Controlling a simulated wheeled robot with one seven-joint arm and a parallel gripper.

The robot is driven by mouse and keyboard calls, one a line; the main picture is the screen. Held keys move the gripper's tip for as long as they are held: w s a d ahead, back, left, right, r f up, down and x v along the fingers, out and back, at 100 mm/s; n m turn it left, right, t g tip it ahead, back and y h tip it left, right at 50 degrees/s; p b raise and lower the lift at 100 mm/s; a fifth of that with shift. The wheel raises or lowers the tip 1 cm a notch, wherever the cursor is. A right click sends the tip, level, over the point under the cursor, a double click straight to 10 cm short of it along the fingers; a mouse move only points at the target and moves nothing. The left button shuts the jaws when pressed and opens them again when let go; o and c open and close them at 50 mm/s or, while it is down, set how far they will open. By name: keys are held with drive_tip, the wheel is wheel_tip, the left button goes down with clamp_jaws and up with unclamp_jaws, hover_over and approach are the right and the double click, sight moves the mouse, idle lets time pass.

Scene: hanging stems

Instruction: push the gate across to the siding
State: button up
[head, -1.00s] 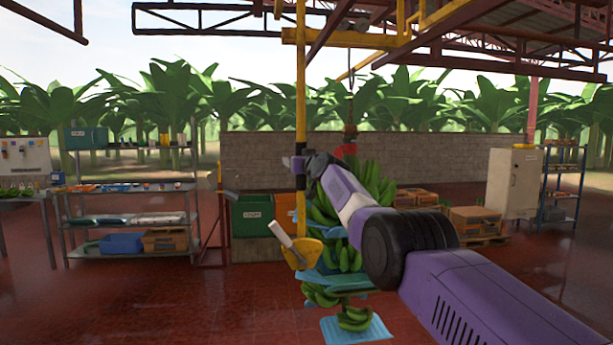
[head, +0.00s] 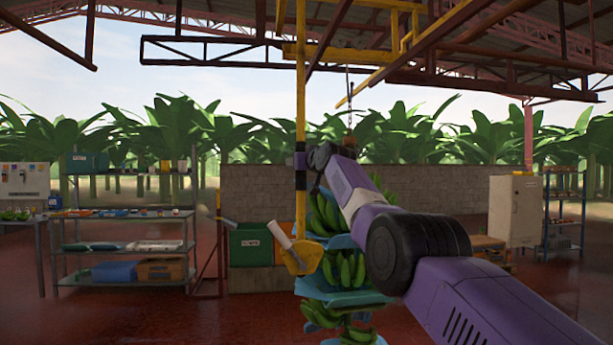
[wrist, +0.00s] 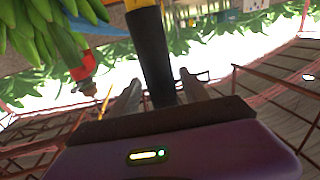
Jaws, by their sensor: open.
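A yellow pole (head: 300,105) hangs down from a short yellow overhead beam (head: 345,55), which seems to be the gate; which rail is the siding I cannot tell. The pole has a black sleeve (head: 300,181), also large in the wrist view (wrist: 153,45). My gripper (head: 303,160) is at the sleeve's height in the head view. In the wrist view my gripper (wrist: 159,77) is open, with one finger on each side of the black sleeve. Whether a finger touches it I cannot tell.
A hanging banana bunch (head: 345,270) with blue sheets is close behind my arm. A yellow piece with a pale handle (head: 300,256) is at the pole's lower end. A green bin (head: 250,246), shelves (head: 125,250) and a low block wall (head: 440,192) stand behind.

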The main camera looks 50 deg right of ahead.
drive_tip(key=b+v, duration=0.4)
drive_tip(key=b, duration=0.5)
drive_tip(key=shift+s, duration=0.25)
